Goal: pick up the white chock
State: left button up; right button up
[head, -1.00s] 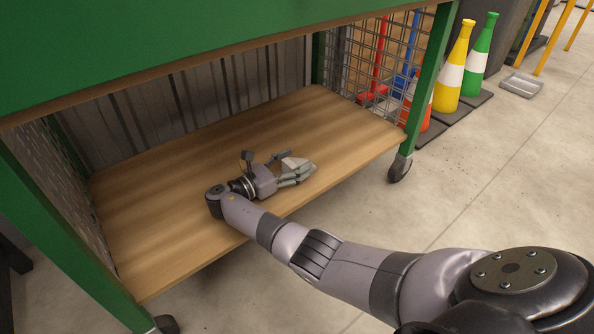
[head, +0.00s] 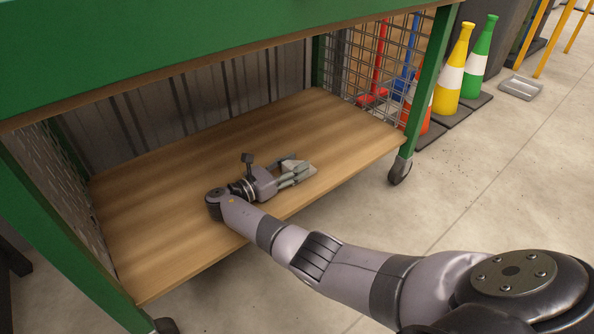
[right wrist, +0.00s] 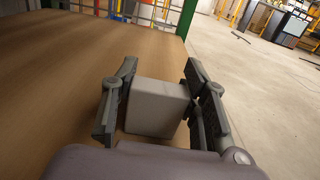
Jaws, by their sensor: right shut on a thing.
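The white chock (right wrist: 157,105) is a pale, block-shaped piece between the two fingers of my right gripper (right wrist: 152,108) in the right wrist view. In the head view the chock (head: 308,169) shows only in part at the fingertips, over the wooden lower shelf (head: 160,190), near its front edge. My right gripper (head: 293,173) reaches in low from the front and is shut on the chock. The chock appears at shelf level; I cannot tell whether it touches the boards. My left gripper is not in view.
The green upper part (head: 180,45) of the cart hangs over the shelf. A green post (head: 424,95) and wire mesh (head: 372,55) close its right side. Yellow (head: 452,72) and green (head: 479,62) cones stand beyond. The rest of the shelf is clear.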

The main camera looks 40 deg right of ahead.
jog(key=shift+c, duration=0.7)
jog(key=shift+r, duration=0.2)
